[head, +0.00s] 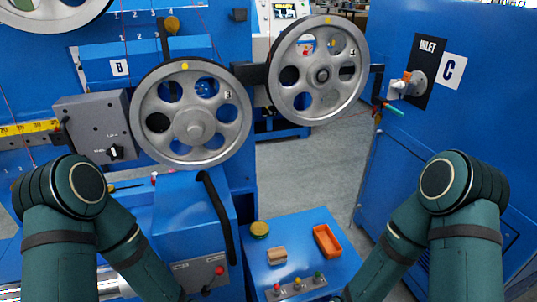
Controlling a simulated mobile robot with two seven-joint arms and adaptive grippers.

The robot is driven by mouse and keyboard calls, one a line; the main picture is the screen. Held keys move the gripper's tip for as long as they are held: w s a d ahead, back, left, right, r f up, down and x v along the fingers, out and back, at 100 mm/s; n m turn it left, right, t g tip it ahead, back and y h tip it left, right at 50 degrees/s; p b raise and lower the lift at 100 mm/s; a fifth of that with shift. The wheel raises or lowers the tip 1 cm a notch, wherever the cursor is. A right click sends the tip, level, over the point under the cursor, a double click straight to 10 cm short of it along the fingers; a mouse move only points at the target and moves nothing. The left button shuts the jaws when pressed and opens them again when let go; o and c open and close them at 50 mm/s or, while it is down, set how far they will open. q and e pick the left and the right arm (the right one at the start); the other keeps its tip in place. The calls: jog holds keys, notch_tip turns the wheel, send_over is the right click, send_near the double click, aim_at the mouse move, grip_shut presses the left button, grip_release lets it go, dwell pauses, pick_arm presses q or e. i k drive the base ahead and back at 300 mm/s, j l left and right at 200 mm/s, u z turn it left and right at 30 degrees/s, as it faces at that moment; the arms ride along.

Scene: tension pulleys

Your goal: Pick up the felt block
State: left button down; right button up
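A small beige block (277,256), which looks like the felt block, lies on the blue surface (297,222) at the lower middle of the head view. It sits between a round olive-yellow piece and an orange tray, apart from both. Nothing is touching the block. My two arms come in from the lower left and lower right, and their forearms run down toward the bottom edge. Both grippers are outside the picture, so their state and their distance to the block are hidden.
The orange tray (327,241) lies right of the block, the olive-yellow piece (260,229) behind it. A button strip (298,286) is in front. Spoked pulleys (191,115) (317,70) stand above. A blue cabinet (440,130) stands right.

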aim_at(279, 255)
jog(key=u, duration=1.25)
jog(key=z, duration=1.35)
jog(key=u, duration=0.85)
jog(key=l+u, duration=0.2)
jog(key=u, duration=0.2)
jog(key=l+u, duration=0.2)
jog(key=u, duration=0.25)
jog(key=l+u, duration=0.2)
jog(key=u, duration=0.2)
jog(key=k+l+u, duration=0.55)
jog(key=l, duration=0.25)
jog(key=i, duration=0.05)
